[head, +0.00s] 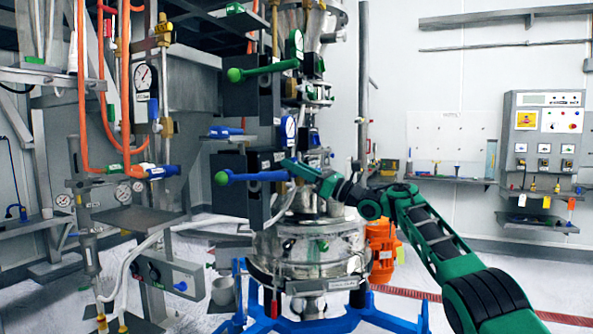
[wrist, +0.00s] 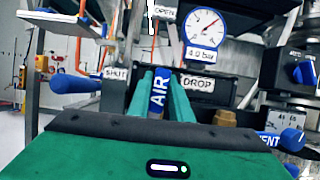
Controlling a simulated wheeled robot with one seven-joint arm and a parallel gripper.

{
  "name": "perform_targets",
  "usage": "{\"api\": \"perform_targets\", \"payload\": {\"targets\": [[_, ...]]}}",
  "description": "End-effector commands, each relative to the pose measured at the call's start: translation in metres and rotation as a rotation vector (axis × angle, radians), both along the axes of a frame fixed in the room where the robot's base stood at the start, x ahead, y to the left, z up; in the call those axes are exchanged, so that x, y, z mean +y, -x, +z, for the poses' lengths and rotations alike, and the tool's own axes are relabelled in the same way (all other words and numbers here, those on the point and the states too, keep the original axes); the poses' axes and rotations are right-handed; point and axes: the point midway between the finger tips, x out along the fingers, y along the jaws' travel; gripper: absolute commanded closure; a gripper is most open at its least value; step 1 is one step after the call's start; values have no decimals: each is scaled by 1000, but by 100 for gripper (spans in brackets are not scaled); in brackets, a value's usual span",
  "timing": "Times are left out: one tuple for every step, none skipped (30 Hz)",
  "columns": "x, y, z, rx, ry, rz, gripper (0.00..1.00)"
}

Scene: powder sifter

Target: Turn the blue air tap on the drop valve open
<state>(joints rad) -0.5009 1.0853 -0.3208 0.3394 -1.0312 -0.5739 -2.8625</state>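The blue air tap (wrist: 159,92), lettered AIR, shows in the wrist view between the two green fingers of my gripper (wrist: 162,82). The fingers are close together, with blue filling the narrow gap, so my gripper looks shut on the tap's handle. A SHUT label (wrist: 116,73) is left of the fingers, a DROP label (wrist: 198,84) right of them, and an OPEN label (wrist: 165,12) above. The tap's pivot is hidden. In the head view my gripper (head: 287,162) reaches left to the valve column; the tap is not clear there.
A gauge (wrist: 205,24) marked 4.0 bar sits above the tap. A blue handle (wrist: 75,85) juts left and the blue vent tap (wrist: 291,141) is at right. The steel sifter (head: 312,245) stands below.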

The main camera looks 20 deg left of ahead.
Motion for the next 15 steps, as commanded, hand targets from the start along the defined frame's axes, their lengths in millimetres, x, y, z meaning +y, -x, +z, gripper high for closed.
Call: {"api": "perform_targets", "payload": {"targets": [[1, -1, 1, -4, -1, -7, 74], [0, -1, 1, -4, -1, -7, 67], [0, -1, 1, -3, -1, -6, 64], [0, -1, 1, -3, -1, -6, 64], [0, -1, 1, -4, -1, -5, 64], [0, -1, 1, -3, -1, -4, 64], [0, -1, 1, -3, -1, -4, 64], [0, -1, 1, -2, -1, -4, 64], [0, -1, 1, -2, -1, -3, 64], [0, -1, 1, -2, -1, -3, 64], [0, -1, 1, -2, -1, -3, 64], [-1, -1, 0, -2, 0, -3, 64], [-1, -1, 0, -2, 0, -3, 64], [-2, -1, 0, -1, 0, -3, 64], [-4, -1, -1, 0, 1, -3, 64]]}}
